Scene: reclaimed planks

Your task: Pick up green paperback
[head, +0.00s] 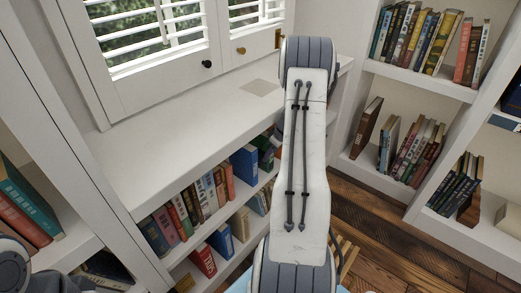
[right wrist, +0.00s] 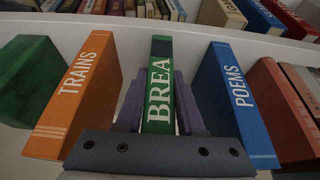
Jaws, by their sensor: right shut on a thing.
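The green paperback (right wrist: 160,88) shows in the right wrist view, with white letters reading "BREA" on its spine. It is in the row between an orange book and a blue book. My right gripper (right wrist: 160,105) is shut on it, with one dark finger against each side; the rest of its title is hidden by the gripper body. In the head view my right arm reaches down the middle and hides this gripper. My left gripper is not in view; only part of my left arm shows at the lower left.
The orange "TRAINS" book (right wrist: 75,95) and the blue "POEMS" book (right wrist: 235,100) stand close on either side of the fingers. A white ledge (head: 165,130) lies above the shelved books. More bookshelves (head: 430,85) stand at the right; the wooden floor (head: 385,235) is open.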

